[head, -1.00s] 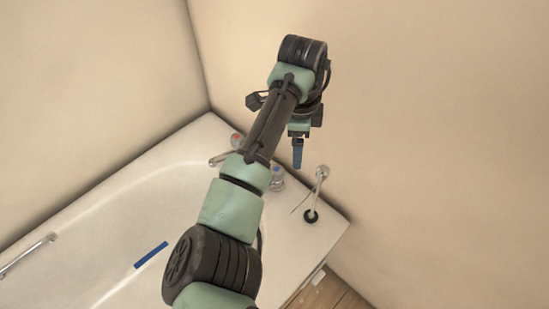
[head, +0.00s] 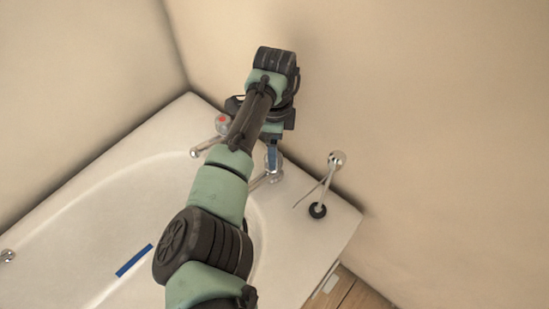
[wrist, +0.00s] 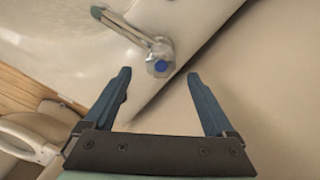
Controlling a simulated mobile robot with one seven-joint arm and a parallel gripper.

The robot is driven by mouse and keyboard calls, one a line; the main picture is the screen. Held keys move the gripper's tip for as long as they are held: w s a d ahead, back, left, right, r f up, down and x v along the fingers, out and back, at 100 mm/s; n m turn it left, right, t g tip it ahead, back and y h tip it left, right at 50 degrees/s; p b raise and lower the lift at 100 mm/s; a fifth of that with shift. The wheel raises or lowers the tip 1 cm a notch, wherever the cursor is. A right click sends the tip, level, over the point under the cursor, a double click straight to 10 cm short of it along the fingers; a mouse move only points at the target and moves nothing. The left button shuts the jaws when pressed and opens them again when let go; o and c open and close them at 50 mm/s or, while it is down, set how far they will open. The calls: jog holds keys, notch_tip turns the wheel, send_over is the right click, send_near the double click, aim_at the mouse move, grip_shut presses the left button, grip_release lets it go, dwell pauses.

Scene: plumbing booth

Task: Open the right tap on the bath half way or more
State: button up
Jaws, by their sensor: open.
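The right tap (head: 274,171) is chrome with a blue marker and stands at the far end of the bath (head: 120,220). In the head view my gripper (head: 272,152) is right above it and partly hides it. In the wrist view the tap's blue-centred cap (wrist: 160,66) lies between my two open fingers (wrist: 158,76), near the fingertips. A chrome arm of the tap points up and left there. Whether either finger touches the tap cannot be told. My gripper holds nothing visible.
The left tap (head: 223,122) with a red marker stands close on the left. A hand shower on a stand (head: 335,160) is to the right. Walls rise close behind the taps.

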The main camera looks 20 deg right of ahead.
aim_at(280, 161)
notch_tip(280, 161, down, 6)
jog(key=shift+r+b, duration=0.25)
jog(key=shift+b, duration=0.4)
jog(key=c, duration=1.4)
